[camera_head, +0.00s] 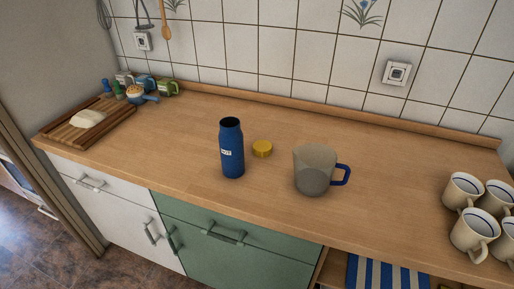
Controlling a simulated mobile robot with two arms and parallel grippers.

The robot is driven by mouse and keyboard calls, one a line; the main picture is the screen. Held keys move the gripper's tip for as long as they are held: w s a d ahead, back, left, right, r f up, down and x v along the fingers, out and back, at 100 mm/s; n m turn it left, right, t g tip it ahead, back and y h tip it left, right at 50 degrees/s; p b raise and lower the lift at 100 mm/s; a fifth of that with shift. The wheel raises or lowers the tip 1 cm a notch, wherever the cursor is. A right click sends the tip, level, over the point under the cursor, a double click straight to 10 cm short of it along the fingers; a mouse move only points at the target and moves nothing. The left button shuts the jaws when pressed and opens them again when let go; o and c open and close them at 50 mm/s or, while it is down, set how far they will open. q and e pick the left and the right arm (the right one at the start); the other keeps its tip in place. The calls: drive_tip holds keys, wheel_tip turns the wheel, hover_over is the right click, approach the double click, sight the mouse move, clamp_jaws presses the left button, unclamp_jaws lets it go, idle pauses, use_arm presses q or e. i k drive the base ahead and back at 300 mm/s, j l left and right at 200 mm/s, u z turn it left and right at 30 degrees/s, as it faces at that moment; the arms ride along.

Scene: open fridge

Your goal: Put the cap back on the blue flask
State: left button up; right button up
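The blue flask (232,158) stands upright and open on the wooden counter, left of the middle, with a dark mouth and a small white label. Neither of my grippers shows in the head view.
A grey-beige jug (315,172) with a blue handle stands right of the cap. Several mugs (462,189) crowd the right end of the counter (390,180). A cutting board (70,134) with a pale loaf (87,119) and small jars lie at the left. The front counter edge is clear.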

sight(230, 137)
drive_tip(key=i+j, duration=0.1)
drive_tip(key=j, duration=0.35)
drive_tip(key=i+j+z, duration=0.1)
drive_tip(key=j, duration=0.4)
drive_tip(key=z, duration=1.5)
